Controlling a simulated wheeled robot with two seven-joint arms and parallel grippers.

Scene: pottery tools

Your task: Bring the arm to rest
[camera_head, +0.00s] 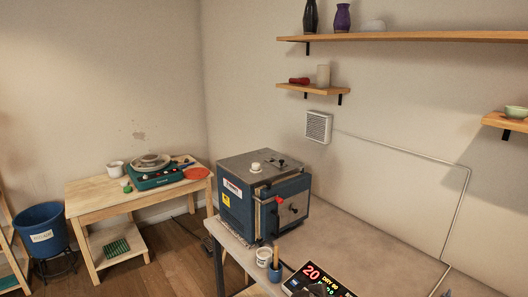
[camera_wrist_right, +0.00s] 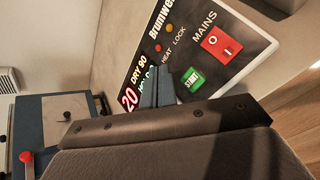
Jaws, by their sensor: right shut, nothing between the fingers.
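My right gripper (camera_wrist_right: 157,88) shows in the right wrist view, with its fingers shut and nothing between them. It is in front of the control panel (camera_wrist_right: 130,75), left of the green START button (camera_wrist_right: 194,79); whether it touches the panel I cannot tell. The panel also carries a red MAINS switch (camera_wrist_right: 222,42) and a lit display. In the head view the panel (camera_head: 318,283) is at the bottom edge, partly cut off. My left gripper is in neither view.
The blue kiln (camera_head: 263,196) stands on the worktable (camera_head: 375,240), with a white tub (camera_head: 263,256) and a blue cup (camera_head: 275,273) in front. A wooden table (camera_head: 90,197) with a pottery wheel (camera_head: 152,172) stands at left. The worktable right of the kiln is clear. Shelves (camera_head: 400,36) hang above.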

